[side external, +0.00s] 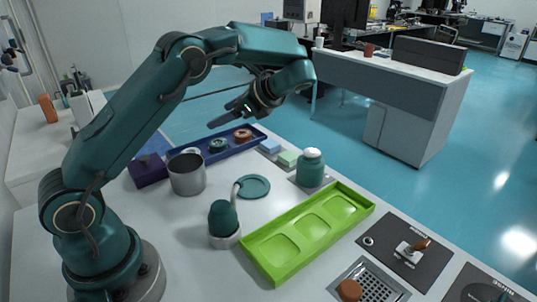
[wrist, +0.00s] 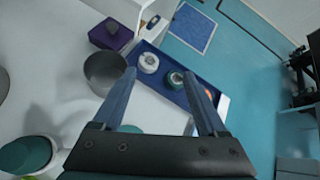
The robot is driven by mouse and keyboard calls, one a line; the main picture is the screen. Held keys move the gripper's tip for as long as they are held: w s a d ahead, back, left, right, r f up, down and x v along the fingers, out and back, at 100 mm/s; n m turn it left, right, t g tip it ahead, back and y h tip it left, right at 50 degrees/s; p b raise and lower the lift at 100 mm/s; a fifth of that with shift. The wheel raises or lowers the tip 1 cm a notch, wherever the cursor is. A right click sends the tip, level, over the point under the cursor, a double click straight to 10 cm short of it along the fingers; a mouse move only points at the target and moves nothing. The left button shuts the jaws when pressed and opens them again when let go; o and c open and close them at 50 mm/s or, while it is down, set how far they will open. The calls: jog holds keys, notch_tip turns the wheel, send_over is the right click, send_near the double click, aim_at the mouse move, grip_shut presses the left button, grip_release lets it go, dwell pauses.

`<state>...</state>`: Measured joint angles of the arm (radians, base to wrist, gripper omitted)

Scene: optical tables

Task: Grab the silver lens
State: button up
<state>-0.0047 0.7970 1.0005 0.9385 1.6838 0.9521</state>
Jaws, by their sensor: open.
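The silver lens (wrist: 148,63) is a pale ring in the blue tray (wrist: 164,59), at the tray's left end in the wrist view. In the side view the lens (side external: 191,151) shows small behind the metal cup. A teal ring lens (wrist: 175,79) and a copper ring lens (wrist: 209,93) sit in the same tray. My gripper (wrist: 160,76) is open and empty, with its fingers spread. In the side view my gripper (side external: 218,119) hangs above the tray, clear of it. The copper lens is partly hidden by the right finger in the wrist view.
The metal cup (side external: 187,175) and a purple box (side external: 148,171) stand close to the tray's left end. A teal bottle (side external: 310,168), a teal dispenser (side external: 223,218) and a green tray (side external: 305,232) stand on the white table. Air above the blue tray is free.

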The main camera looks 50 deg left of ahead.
jog(key=f, duration=0.3)
jog(key=a+f+m+g, duration=0.1)
jog(key=f, duration=0.2)
jog(key=f+g+y, duration=0.1)
jog(key=f, duration=0.3)
jog(key=shift+w+a, duration=0.1)
jog(key=shift+a, duration=0.1)
jog(key=shift+s+a+f+m, duration=0.1)
jog(key=shift+s+f+m, duration=0.1)
jog(key=shift+f+m, duration=0.1)
jog(key=x, duration=1.1)
jog(key=shift+s+a+r, duration=0.1)
jog(key=shift+a, duration=0.4)
jog(key=c, duration=1)
